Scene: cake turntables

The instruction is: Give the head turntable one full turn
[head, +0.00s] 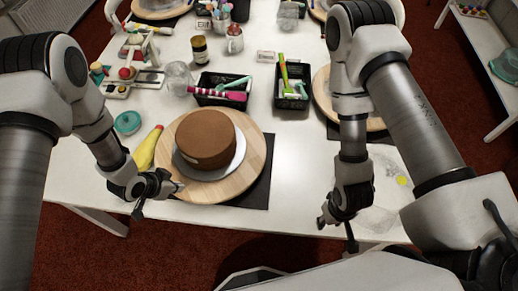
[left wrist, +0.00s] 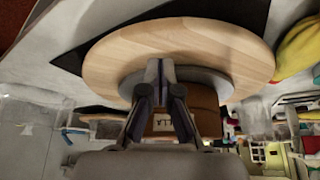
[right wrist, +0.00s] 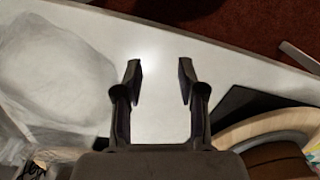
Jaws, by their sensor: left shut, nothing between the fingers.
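A round light-wood turntable (head: 255,160) stands on a dark mat at the front of the white table. It bears a silver board (head: 238,160) and a brown cake (head: 205,138) with a small pale label on its side. My left gripper (head: 178,187) is shut and empty at the turntable's front-left rim. In the left wrist view its closed fingertips (left wrist: 158,66) lie over the wooden disc (left wrist: 215,50); I cannot tell whether they touch it. My right gripper (head: 336,222) is open and empty by the table's front edge; its spread fingers (right wrist: 160,68) show bare table between them.
A yellow piping bag (head: 147,150) lies close to the turntable's left, with a teal round item (head: 127,122) beyond. Black baskets (head: 222,88) of tools stand behind. Another wooden turntable (head: 322,95) is partly hidden behind my right arm. Clear plastic (right wrist: 50,75) lies near my right gripper.

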